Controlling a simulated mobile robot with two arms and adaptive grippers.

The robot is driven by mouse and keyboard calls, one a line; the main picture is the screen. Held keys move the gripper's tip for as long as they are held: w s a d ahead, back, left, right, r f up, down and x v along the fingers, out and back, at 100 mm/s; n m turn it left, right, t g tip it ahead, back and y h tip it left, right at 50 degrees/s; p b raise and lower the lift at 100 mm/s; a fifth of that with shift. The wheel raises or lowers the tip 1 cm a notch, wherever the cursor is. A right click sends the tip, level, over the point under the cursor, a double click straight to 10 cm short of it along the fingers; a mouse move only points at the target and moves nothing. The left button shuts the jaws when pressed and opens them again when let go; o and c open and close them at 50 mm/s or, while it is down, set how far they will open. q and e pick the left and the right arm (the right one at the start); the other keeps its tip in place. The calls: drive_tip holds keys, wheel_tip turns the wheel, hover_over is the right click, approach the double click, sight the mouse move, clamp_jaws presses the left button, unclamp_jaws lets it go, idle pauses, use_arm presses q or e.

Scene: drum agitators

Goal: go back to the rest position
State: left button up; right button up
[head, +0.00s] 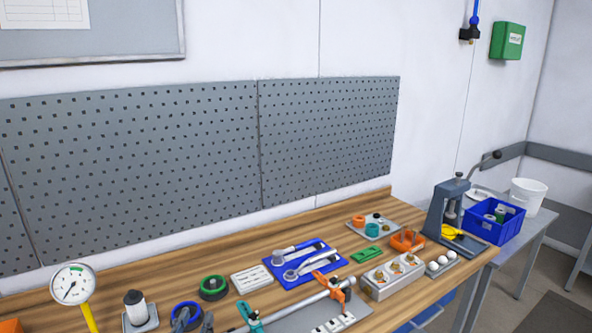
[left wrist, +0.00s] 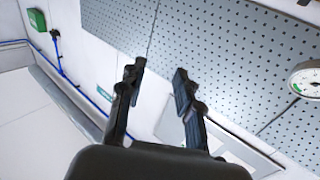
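My left gripper (left wrist: 159,70) shows in the left wrist view. Its two dark fingers stand apart with nothing between them, so it is open and empty. Behind it are the white wall and the grey perforated board (left wrist: 225,50), with no object touching the fingers. In the head view I cannot clearly make out either gripper. My right gripper does not show in any view. The wooden bench (head: 215,215) in the head view holds many parts.
A dial gauge (head: 73,284) stands at the bench's left. A blue tray (head: 328,262) with metal parts lies mid-bench. A grey lever press (head: 440,212) stands at the right end, near a blue bin (head: 482,229) and a white bucket (head: 527,195). Space before the perforated board (head: 140,160) is clear.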

use_arm(q)
drive_tip(key=s+a+f+n+g+y, duration=0.15)
drive_tip(key=s+a+f+g, duration=0.25)
drive_tip(key=s+f+g, duration=0.65)
drive_tip(key=s+d+f+m+g, duration=0.1)
drive_tip(key=s+f+g, duration=0.1)
drive_tip(key=s+f, duration=0.4)
drive_tip(key=s+d+f+m+g, duration=0.15)
drive_tip(key=s+f, duration=0.25)
drive_tip(key=s, duration=0.5)
wheel_tip(320, 180, down, 32)
drive_tip(key=s+f+g+b, duration=0.1)
drive_tip(key=s+g+b, duration=0.1)
drive_tip(key=b, duration=0.2)
drive_tip(key=s+a+f+g+b, duration=0.1)
drive_tip(key=s+a+f+b, duration=0.2)
drive_tip(key=s+f, duration=1.3)
drive_tip(key=shift+s+f, duration=0.25)
drive_tip(key=shift+f, duration=0.35)
drive_tip(key=shift+h, duration=0.25)
